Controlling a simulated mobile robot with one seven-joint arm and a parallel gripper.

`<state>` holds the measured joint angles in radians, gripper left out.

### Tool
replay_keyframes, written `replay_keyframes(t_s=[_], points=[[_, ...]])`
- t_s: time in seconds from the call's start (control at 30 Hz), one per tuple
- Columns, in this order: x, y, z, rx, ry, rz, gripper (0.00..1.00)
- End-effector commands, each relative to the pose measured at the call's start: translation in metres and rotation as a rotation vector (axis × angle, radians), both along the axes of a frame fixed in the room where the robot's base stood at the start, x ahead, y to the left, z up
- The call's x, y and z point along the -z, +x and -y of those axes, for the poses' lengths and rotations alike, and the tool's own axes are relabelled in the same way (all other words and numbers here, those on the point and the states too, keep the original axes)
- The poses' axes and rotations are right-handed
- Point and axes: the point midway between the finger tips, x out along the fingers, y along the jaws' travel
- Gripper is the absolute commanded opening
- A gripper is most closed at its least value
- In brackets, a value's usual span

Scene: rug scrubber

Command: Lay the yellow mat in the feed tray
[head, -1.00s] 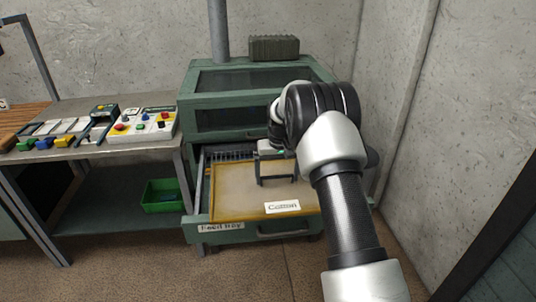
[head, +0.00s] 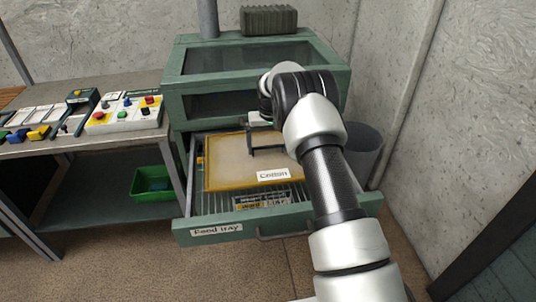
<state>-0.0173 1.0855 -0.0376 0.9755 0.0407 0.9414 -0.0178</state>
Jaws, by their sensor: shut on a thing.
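The yellow mat (head: 228,172) has a tan face, a yellow border and a white label that seems to read "Cotton". It lies in or just over the back part of the open feed tray (head: 210,231), a green drawer with a slatted floor. I cannot tell whether it rests on the slats. My gripper (head: 266,150) is at the mat's back part, pointing down, and is shut on it. My arm hides the mat's right side and part of the tray. The front slats and a dark label plate (head: 262,201) on them are bare.
The green machine (head: 250,100) with dark windows stands behind the tray. At left is a bench with a control panel (head: 124,114) and a green bin (head: 150,184) below. A grey bin (head: 362,150) and concrete wall are at right.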

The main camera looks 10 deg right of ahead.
Motion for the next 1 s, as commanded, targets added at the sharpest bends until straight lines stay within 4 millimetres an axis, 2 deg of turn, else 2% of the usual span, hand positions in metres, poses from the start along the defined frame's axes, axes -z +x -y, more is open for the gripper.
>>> replay_keyframes(t_s=[0.3,0.53,1.0], points=[[0.036,0.005,0.000,0.000,0.000,-0.001,0.33],[0.035,0.005,0.000,0.000,0.000,0.000,0.33],[0.047,0.005,0.000,0.000,0.000,0.000,0.33]])
